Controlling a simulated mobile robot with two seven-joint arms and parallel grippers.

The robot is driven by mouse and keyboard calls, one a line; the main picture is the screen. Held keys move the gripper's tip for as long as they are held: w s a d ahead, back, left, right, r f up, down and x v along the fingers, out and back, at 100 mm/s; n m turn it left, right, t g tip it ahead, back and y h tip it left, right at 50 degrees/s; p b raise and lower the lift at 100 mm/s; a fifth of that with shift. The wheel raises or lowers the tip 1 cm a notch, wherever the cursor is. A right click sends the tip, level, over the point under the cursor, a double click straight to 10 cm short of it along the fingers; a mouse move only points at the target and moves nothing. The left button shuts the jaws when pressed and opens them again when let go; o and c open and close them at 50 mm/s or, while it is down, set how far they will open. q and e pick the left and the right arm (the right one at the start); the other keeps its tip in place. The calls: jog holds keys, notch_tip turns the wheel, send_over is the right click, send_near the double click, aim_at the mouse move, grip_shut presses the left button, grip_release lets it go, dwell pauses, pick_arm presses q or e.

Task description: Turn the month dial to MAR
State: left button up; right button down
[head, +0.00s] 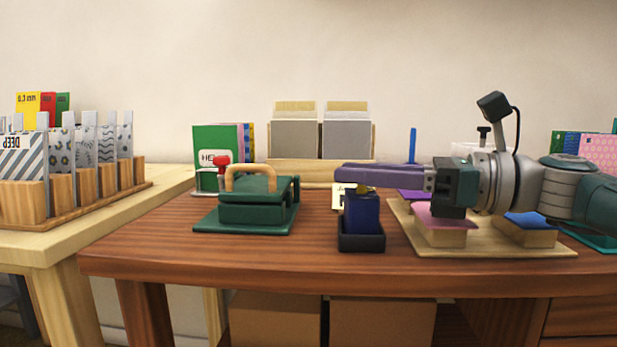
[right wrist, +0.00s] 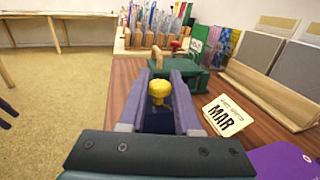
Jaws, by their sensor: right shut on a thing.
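A dark blue stamp (head: 362,214) stands upright in a black tray (head: 361,242) near the table's front edge. Its yellow dial knob (right wrist: 159,88) shows between the fingers in the right wrist view; in the head view the gold knob (head: 366,189) is just under the fingers. My right gripper (head: 342,173) reaches in level from the right and is shut on the knob. A cream card (right wrist: 225,115) reading MAR lies to the right in the wrist view. No month on the stamp itself is readable.
A green stamping press (head: 255,207) with a wooden handle stands left of the stamp. A wooden board (head: 482,245) with coloured inkpads lies below my right arm. A card holder (head: 305,172) stands behind. Some bare tabletop lies between the press and the stamp.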

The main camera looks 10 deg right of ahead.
jog(key=c, duration=0.6)
grip_release()
jog(key=p+v, duration=0.2)
jog(key=v, duration=0.8)
jog(key=shift+a, duration=0.1)
